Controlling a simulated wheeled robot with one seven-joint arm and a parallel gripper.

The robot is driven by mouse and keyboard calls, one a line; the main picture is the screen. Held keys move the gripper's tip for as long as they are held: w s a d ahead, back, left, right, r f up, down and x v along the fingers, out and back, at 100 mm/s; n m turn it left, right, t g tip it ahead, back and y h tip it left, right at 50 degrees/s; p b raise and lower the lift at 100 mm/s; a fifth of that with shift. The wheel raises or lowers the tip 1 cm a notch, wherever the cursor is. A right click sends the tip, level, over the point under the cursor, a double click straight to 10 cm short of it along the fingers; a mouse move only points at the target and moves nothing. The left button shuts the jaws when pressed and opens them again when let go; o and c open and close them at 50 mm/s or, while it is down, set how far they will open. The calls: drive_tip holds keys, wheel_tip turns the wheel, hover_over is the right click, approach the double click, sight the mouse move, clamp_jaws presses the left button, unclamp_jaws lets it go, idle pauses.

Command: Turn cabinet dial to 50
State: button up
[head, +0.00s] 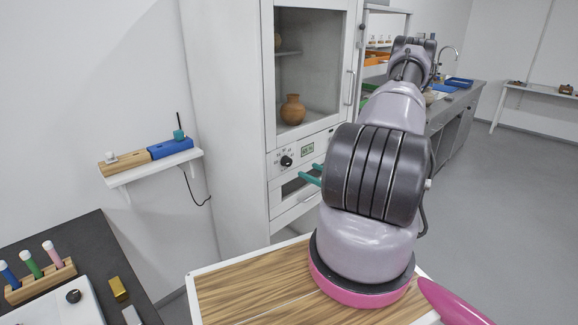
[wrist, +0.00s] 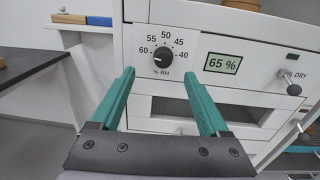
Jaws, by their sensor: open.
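The cabinet dial (wrist: 164,58) is a round black knob on the white front panel, with marks 60, 55, 50, 45 and 40 around it and "% RH" below. Its pointer is too small to read surely. The display (wrist: 222,63) to its right reads 65 %. The dial also shows in the head view (head: 286,161). My gripper (wrist: 158,76) has green fingers, open and empty, with the tips to either side of and a little below the dial in the wrist view. In the head view the gripper (head: 311,175) is mostly hidden behind my arm.
A black-tipped lever (wrist: 290,84) marked DRY sticks out right of the display. A slotted opening (wrist: 176,106) lies below the dial. The glass cabinet above holds a clay pot (head: 292,110). A wall shelf (head: 152,169) stands left of the cabinet.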

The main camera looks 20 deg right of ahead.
sight(290, 163)
drive_tip(key=shift+m+h, duration=0.3)
drive_tip(key=x, duration=1)
drive_tip(key=shift+w+d+f, duration=0.1)
drive_tip(key=shift+w+f, duration=0.15)
drive_tip(key=shift+f, duration=0.15)
clamp_jaws()
